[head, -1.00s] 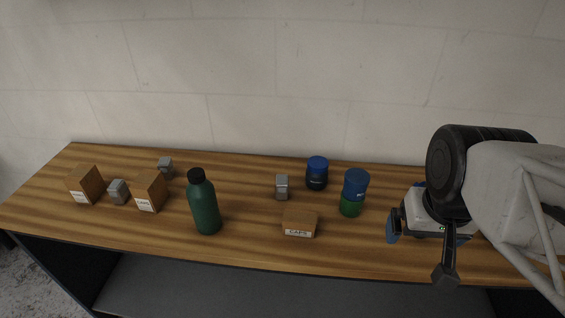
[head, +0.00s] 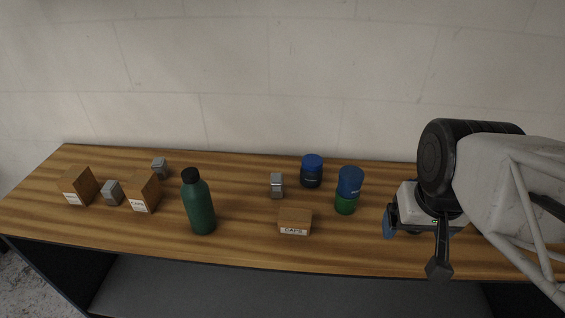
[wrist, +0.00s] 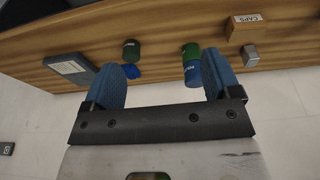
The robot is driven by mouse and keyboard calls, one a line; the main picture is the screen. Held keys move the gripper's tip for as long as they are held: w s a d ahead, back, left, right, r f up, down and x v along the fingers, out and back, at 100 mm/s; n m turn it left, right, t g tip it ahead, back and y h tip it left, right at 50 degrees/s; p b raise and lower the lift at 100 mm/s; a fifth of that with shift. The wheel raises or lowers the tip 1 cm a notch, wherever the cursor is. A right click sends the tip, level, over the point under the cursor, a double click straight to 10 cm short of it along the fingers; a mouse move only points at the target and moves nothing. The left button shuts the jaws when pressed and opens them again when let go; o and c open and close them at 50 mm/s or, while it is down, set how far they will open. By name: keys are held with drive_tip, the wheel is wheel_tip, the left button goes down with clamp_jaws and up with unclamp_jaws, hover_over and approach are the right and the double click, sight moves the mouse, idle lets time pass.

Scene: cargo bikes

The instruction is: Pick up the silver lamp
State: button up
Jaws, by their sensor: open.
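Several small silver-grey blocks stand on the wooden bench; which one is the silver lamp I cannot tell for sure. One silver block (head: 277,186) stands near the middle, behind the CAPS box. Two more, a front one (head: 111,193) and a back one (head: 159,168), stand by the brown boxes at the left. In the wrist view one silver block (wrist: 249,56) shows at the right, beyond the right finger. My gripper (wrist: 163,76) has its blue fingers wide apart with nothing between them. In the head view it is at the right of the bench, partly hidden by my arm.
A CAPS box (head: 294,222), a green bottle (head: 198,206), a dark blue-lidded jar (head: 311,172) and a blue-green jar (head: 347,192) stand on the bench (head: 240,250). Two brown boxes (head: 78,186) (head: 142,192) are at left. A grey flat box (wrist: 72,68) shows in the wrist view.

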drive_tip(key=w+a+n, duration=0.5)
drive_tip(key=w+n, duration=0.1)
drive_tip(key=w, duration=0.5)
drive_tip(key=n+g, duration=0.3)
drive_tip(key=n, duration=1)
hover_over(277, 178)
drive_tip(key=f, duration=1.2)
drive_tip(key=shift+s+d+f, duration=0.1)
drive_tip(key=shift+d+f, duration=0.2)
drive_tip(key=shift+f, duration=0.05)
drive_tip(key=shift+w+a+f, duration=0.2)
drive_tip(key=shift+a+f, duration=0.1)
drive_tip(key=shift+a, duration=0.1)
drive_tip(key=shift+f, duration=1.3)
drive_tip(key=shift+f, duration=2.6)
